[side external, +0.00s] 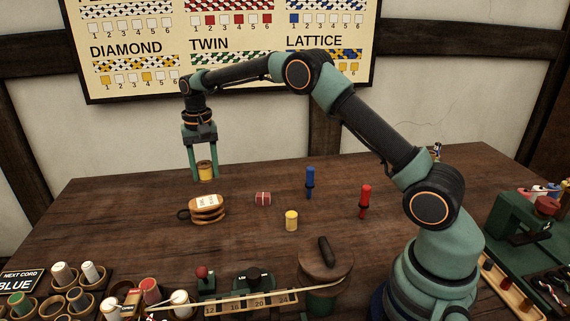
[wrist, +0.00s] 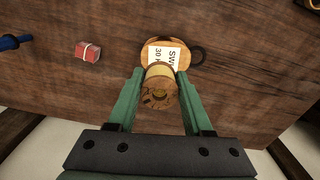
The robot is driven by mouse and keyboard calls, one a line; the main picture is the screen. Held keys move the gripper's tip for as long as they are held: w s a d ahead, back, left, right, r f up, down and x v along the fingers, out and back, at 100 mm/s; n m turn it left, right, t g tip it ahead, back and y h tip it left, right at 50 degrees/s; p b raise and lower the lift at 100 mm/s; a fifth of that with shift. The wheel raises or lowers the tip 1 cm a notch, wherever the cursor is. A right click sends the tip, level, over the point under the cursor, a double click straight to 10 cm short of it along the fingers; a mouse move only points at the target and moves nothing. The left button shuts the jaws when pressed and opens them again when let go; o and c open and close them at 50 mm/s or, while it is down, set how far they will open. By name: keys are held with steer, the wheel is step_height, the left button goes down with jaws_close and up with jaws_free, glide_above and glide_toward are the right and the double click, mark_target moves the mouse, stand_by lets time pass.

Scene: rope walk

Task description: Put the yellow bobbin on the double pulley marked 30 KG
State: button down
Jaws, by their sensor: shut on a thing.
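My gripper (side external: 203,177) is shut on the yellow bobbin (side external: 206,172), which has wooden ends, and holds it upright above the table. In the wrist view the bobbin (wrist: 160,90) sits between the two green fingers and its wooden end faces the camera. The double pulley (side external: 208,215) is a wooden block with a white label, lying on the table below and slightly nearer the side camera. In the wrist view the pulley (wrist: 187,64) shows just beyond the bobbin, which hides part of it. Its label reads "30" and a partly hidden K. A dark ring sticks out from one end.
A red bundle (side external: 263,199), a yellow cylinder (side external: 291,221), a blue peg-like tool (side external: 310,183) and a red one (side external: 365,202) stand or lie right of the pulley. Bobbin racks (side external: 75,300) and a wooden scale rail (side external: 250,303) fill the front. The table left of the pulley is clear.

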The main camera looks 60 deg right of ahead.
mark_target(210, 202)
steer(key=shift+f, duration=3.4)
steer(key=shift+f, duration=0.15)
steer(key=shift+c, duration=1.6)
jaws_free()
